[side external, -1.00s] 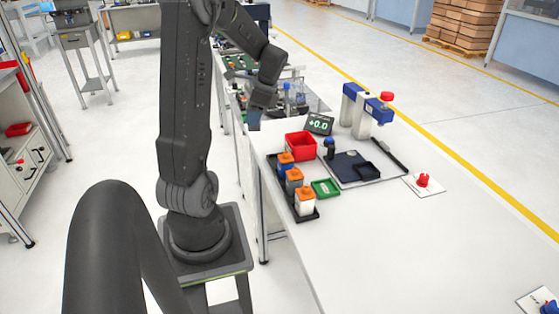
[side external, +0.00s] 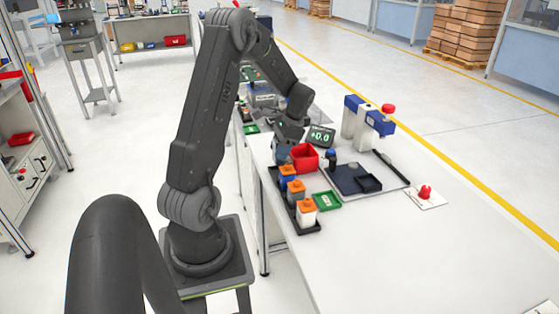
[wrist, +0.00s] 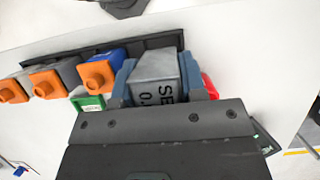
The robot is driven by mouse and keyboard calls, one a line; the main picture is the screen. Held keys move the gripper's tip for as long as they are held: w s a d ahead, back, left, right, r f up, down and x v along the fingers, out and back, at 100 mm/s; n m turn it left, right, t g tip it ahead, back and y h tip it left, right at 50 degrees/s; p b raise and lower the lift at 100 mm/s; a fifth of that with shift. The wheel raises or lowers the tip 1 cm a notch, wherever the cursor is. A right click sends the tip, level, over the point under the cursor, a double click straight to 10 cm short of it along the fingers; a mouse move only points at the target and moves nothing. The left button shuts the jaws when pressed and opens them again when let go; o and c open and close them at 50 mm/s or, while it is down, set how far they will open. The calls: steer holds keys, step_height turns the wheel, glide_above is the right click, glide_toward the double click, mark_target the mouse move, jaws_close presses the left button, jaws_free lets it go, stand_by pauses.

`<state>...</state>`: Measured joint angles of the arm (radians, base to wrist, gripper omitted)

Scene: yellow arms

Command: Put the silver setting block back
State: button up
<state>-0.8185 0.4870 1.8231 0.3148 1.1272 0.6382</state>
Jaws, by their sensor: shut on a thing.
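In the wrist view my gripper (wrist: 157,78) is shut on the silver setting block (wrist: 153,66), a grey metal block with dark lettering, partly cut off by my gripper body. The blue-grey fingers press on its two sides. In the side view my gripper (side external: 284,153) is over the near bench, beside the far end of the black rack (side external: 313,230) and left of the red bin. The block cannot be made out there. The rack (wrist: 150,42) holds orange-capped blue, grey and white pieces. Whether the block touches anything below cannot be told.
A red bin (side external: 306,157) and a green tray (side external: 327,201) stand close to the rack. A black tray (side external: 350,180), a display (side external: 320,137), a blue-and-white stand (side external: 362,123) and a red button (side external: 425,192) lie farther right. The front of the bench is clear.

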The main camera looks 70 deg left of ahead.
steer(key=shift+f, duration=2)
steer(key=shift+f, duration=0.1)
steer(key=o, duration=1.2)
steer(key=shift+c, duration=0.2)
steer(key=v, duration=1.2)
steer(key=w+d+r+t+y, duration=0.1)
steer(key=d+r+t, duration=0.1)
steer(key=d+r, duration=0.6)
steer(key=s+d+r+t, duration=0.1)
steer(key=s+d+t, duration=0.3)
steer(key=d, duration=0.8)
steer(key=s+d+r+t+h, duration=0.1)
steer(key=s+d+t, duration=0.3)
steer(key=s+d, duration=0.3)
steer(key=d, duration=0.5)
steer(key=shift+d, duration=0.2)
